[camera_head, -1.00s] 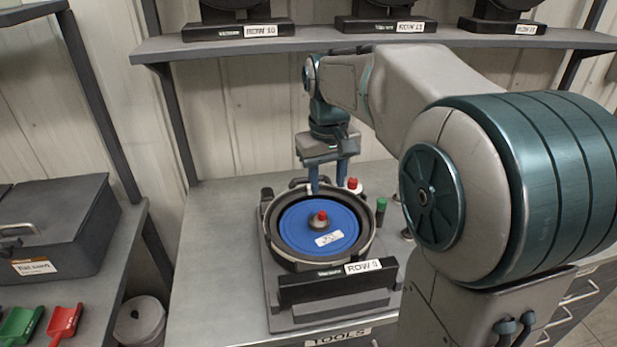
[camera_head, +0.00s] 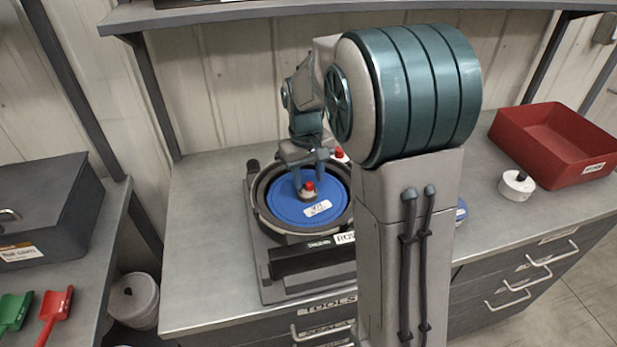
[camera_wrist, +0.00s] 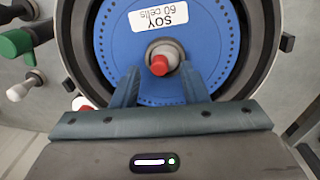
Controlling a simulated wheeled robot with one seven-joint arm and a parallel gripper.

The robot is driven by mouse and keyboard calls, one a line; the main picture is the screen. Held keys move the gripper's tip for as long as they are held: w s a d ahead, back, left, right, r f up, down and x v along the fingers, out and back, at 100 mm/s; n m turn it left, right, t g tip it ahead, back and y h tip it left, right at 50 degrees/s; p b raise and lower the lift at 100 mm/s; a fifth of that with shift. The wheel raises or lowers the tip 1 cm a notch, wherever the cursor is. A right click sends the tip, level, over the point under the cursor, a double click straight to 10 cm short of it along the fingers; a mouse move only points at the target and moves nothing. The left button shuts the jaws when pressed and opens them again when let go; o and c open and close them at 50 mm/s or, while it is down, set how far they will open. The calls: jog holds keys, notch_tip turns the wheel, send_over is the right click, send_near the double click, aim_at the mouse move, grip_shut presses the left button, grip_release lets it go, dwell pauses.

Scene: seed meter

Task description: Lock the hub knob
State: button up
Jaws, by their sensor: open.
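The hub knob (camera_head: 309,187) is a small metal knob with a red top at the centre of the blue seed plate (camera_head: 283,206). It also shows in the wrist view (camera_wrist: 160,64), just beyond my fingers. The plate has a label reading SOY 60 cells and lies inside the dark round meter housing (camera_head: 262,222). My gripper (camera_head: 311,181) is open above the plate, its two blue fingers pointing at the hub knob. In the wrist view the fingers lie to the left and right of the knob's near side. I cannot tell whether they touch it.
A red-topped white piece (camera_head: 339,155) stands behind the housing. A grey case (camera_head: 45,210) and scoops are at left. My arm hides the bench's middle.

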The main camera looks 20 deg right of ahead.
jog(key=shift+f, duration=0.65)
grip_shut()
